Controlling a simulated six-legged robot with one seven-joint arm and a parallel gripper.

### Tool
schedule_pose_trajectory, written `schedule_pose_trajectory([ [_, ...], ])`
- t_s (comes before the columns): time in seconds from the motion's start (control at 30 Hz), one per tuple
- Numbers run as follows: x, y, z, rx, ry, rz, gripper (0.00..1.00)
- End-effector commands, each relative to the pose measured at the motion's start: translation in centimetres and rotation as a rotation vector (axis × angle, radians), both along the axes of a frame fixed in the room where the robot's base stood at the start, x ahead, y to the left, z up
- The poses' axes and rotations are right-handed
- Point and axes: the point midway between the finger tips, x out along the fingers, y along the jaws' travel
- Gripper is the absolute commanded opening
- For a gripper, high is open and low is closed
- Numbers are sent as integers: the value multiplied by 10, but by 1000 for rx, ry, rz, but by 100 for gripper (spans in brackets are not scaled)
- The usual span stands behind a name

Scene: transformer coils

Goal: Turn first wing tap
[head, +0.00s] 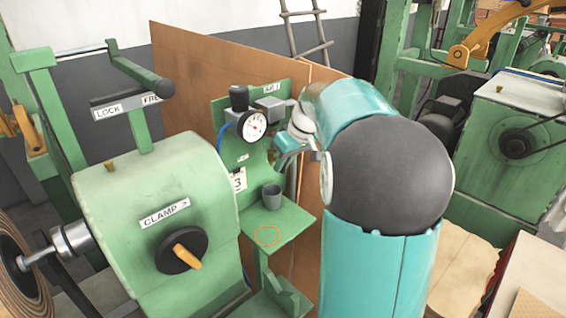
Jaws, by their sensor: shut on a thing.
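My gripper (284,152) is at the right side of the green air panel (222,112), below the panel's AIR 1 label. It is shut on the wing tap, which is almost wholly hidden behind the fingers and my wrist. The tap's turn angle cannot be told. A round white pressure gauge (254,126) with a dark rim sits just left of my gripper, with a black-capped regulator (239,98) above it. A grey fitting (268,103) is on the panel above the gripper.
A grey cup (271,197) stands on the small green shelf (290,226) below the panel, behind a marked orange ring. The green machine (150,200) with its CLAMP knob (182,251) and LOCK lever fills the left. A brown board (190,70) stands behind the panel.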

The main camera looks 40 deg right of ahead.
Motion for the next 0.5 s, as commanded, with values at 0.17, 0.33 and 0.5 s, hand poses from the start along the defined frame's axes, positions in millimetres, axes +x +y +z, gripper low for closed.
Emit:
schedule_pose_trajectory([
  [0.17, 0, -2, -1, 126, 17, -3, 0],
  [0.33, 0, -3, -1, 237, 32, -2, 0],
  [0.5, 0, -3, -1, 318, 43, -2, 0],
])
